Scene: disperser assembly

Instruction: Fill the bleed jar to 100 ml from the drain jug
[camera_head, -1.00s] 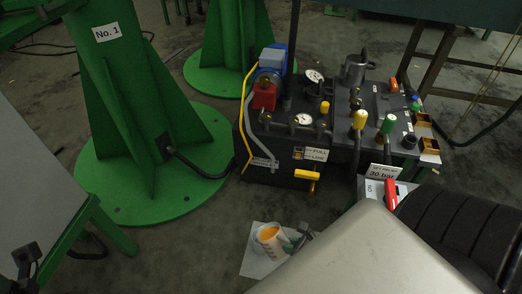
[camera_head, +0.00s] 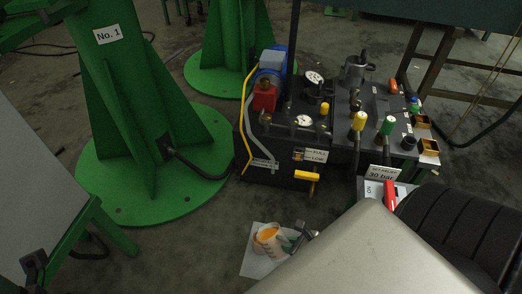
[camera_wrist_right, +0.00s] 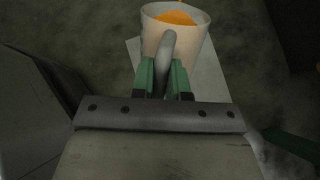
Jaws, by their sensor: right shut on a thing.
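A white jug (camera_head: 267,241) with orange liquid in it is low in the middle of the head view, over a white sheet (camera_head: 256,266) on the floor. My right gripper (camera_head: 290,245) is shut on the jug's handle. In the right wrist view, the green fingers (camera_wrist_right: 163,78) are on both sides of the grey handle, and the jug (camera_wrist_right: 160,42) shows the orange liquid (camera_wrist_right: 176,18) inside. A small orange streak shows above the liquid at the top edge. I cannot make out a separate bleed jar. My left gripper is not clearly seen.
A dark hydraulic unit (camera_head: 270,182) with gauges, valves and a yellow handle stands behind the jug. A green stand marked No. 1 (camera_head: 125,130) is to the left. A black ribbed roll (camera_head: 455,235) is at right. Bare floor lies left of the sheet.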

